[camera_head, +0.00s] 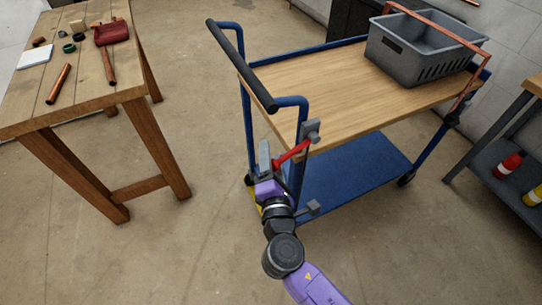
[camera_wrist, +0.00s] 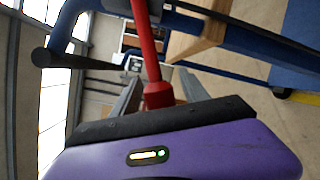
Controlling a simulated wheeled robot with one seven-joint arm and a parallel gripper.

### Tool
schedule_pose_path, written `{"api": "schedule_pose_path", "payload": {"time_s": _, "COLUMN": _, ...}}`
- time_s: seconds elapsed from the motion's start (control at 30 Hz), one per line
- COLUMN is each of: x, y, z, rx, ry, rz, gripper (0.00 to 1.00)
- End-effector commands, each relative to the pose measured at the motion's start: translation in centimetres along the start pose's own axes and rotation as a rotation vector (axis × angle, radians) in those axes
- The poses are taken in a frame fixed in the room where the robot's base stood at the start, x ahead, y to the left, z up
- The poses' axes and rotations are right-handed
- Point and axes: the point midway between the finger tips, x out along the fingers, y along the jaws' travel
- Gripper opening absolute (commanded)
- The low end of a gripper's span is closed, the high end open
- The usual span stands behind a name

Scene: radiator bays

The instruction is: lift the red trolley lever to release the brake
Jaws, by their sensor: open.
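The red trolley lever (camera_head: 291,152) sticks out from a grey bracket (camera_head: 310,131) on the near blue post of the trolley (camera_head: 330,118). It slopes down to the left toward my gripper (camera_head: 270,164). In the wrist view the red lever (camera_wrist: 149,48) runs down from the top, and its thicker end lies between the grey fingers of my gripper (camera_wrist: 160,84). The fingers stand apart on either side of it. I cannot tell whether either finger touches the lever. The purple gripper body hides the lower part of the wrist view.
The black push handle (camera_head: 243,68) rises left of the lever. A wooden workbench (camera_head: 85,88) with tools stands left; a shelf (camera_head: 500,165) stands right.

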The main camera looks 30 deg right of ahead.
Motion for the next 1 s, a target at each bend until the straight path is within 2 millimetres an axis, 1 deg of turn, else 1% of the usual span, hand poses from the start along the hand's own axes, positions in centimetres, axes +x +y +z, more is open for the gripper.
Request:
{"api": "schedule_pose_path", "payload": {"time_s": 0.03, "x": -0.01, "y": 0.0, "z": 0.01, "rx": 0.0, "ry": 0.0, "rz": 0.0, "gripper": 0.46}}
{"api": "schedule_pose_path", "payload": {"time_s": 0.17, "x": -0.02, "y": 0.01, "z": 0.01, "rx": 0.0, "ry": 0.0, "rz": 0.0, "gripper": 0.21}}
{"api": "schedule_pose_path", "payload": {"time_s": 0.2, "x": -0.02, "y": 0.0, "z": 0.01, "rx": 0.0, "ry": 0.0, "rz": 0.0, "gripper": 0.13}}
{"api": "schedule_pose_path", "payload": {"time_s": 0.27, "x": -0.02, "y": 0.0, "z": 0.01, "rx": 0.0, "ry": 0.0, "rz": 0.0, "gripper": 0.01}}
{"api": "schedule_pose_path", "payload": {"time_s": 0.3, "x": -0.03, "y": 0.0, "z": 0.01, "rx": 0.0, "ry": 0.0, "rz": 0.0, "gripper": 0.0}}
{"api": "schedule_pose_path", "payload": {"time_s": 1.0, "x": -0.04, "y": -0.03, "z": 0.01, "rx": 0.0, "ry": 0.0, "rz": -0.001, "gripper": 0.0}}
